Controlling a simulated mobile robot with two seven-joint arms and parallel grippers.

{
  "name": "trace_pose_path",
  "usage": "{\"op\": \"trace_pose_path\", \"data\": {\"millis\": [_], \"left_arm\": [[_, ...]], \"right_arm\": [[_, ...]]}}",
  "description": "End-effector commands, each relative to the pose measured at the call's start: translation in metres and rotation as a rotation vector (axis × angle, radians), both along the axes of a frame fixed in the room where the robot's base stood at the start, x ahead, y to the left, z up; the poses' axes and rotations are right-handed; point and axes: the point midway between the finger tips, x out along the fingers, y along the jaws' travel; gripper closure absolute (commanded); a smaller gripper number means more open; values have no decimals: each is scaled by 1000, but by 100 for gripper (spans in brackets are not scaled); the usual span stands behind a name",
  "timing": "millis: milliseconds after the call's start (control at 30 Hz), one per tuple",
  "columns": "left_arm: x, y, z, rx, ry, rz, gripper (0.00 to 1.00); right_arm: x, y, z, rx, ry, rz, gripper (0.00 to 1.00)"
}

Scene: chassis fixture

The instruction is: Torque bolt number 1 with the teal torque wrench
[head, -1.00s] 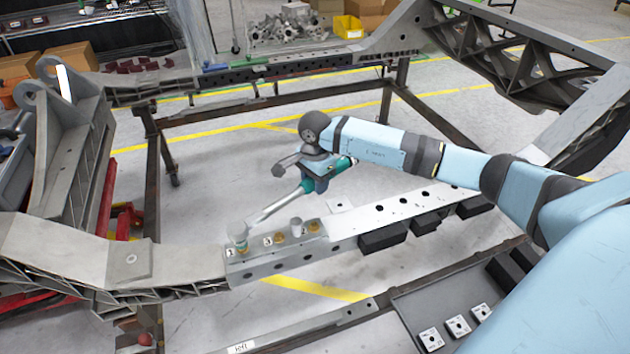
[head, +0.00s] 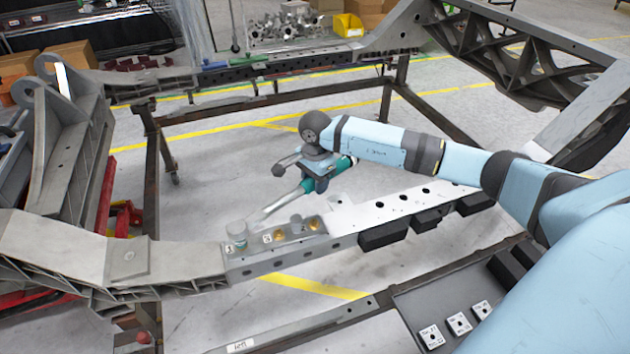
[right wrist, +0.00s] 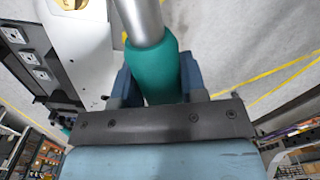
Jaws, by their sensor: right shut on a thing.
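My right gripper (head: 318,174) is shut on the teal torque wrench (head: 305,186) above the chassis rail. In the right wrist view the teal grip (right wrist: 163,72) lies between the two blue fingers, and the silver shaft runs away from them. My left gripper is out of view.
The chassis rail (head: 375,213) has black blocks along its front side. A dark tray (head: 400,300) with small white labelled blocks (head: 459,324) lies at lower right. A yellow bin (head: 348,25) is at the back. The floor inside the frame is clear.

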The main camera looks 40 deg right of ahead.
Motion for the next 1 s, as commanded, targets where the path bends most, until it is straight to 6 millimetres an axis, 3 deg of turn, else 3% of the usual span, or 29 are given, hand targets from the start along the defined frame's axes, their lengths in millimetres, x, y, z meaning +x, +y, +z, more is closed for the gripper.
{"op": "trace_pose_path", "data": {"millis": [500, 1000], "left_arm": [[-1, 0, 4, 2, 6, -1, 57], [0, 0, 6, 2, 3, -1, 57]], "right_arm": [[-15, 0, -1, -1, 2, -60, 100], [-18, 0, -2, -2, 4, -69, 100]]}}
